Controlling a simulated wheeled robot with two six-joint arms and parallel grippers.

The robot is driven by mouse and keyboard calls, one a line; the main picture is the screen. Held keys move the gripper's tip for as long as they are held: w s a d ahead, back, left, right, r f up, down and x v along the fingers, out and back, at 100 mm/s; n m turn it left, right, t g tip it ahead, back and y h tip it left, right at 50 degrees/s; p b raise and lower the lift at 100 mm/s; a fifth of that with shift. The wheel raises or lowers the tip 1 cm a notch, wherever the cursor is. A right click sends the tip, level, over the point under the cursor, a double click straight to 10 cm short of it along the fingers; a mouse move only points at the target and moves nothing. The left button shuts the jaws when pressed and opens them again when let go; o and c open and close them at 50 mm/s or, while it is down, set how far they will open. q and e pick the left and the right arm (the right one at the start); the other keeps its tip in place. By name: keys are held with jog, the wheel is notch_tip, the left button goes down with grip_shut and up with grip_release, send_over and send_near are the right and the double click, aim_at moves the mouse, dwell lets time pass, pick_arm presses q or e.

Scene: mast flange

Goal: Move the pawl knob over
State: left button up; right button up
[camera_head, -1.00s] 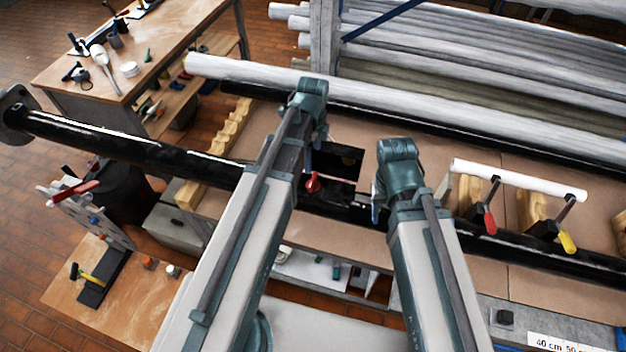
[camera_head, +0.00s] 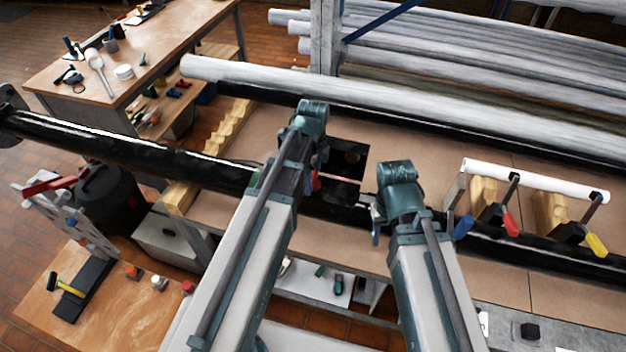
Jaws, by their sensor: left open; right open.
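A red knob (camera_head: 316,182), which may be the pawl knob, shows beside my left arm at the black pipe (camera_head: 215,174). It is partly covered by that arm. My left gripper (camera_head: 308,183) is mostly hidden behind its own arm, close to the knob. I cannot tell whether they touch. My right gripper (camera_head: 376,222) is open and points down near the black pipe, right of the knob and apart from it. Its tips are partly hidden by its wrist. A dark rectangular opening or plate (camera_head: 347,158) lies behind the knob.
Clamps with blue (camera_head: 463,227), red (camera_head: 510,224) and yellow (camera_head: 596,244) handles stand on the right by a white tube (camera_head: 535,180). A long grey pipe (camera_head: 400,101) lies behind. A tool bench (camera_head: 125,75) is at upper left. A wooden side table (camera_head: 115,305) is at lower left.

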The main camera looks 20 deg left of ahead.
pick_arm(q)
jog(key=c, duration=1.1)
jog(key=shift+o, duration=0.2)
jog(key=n, duration=0.8)
jog(key=shift+n, duration=0.3)
jog(key=n, duration=0.4)
jog(key=shift+n, duration=2.6)
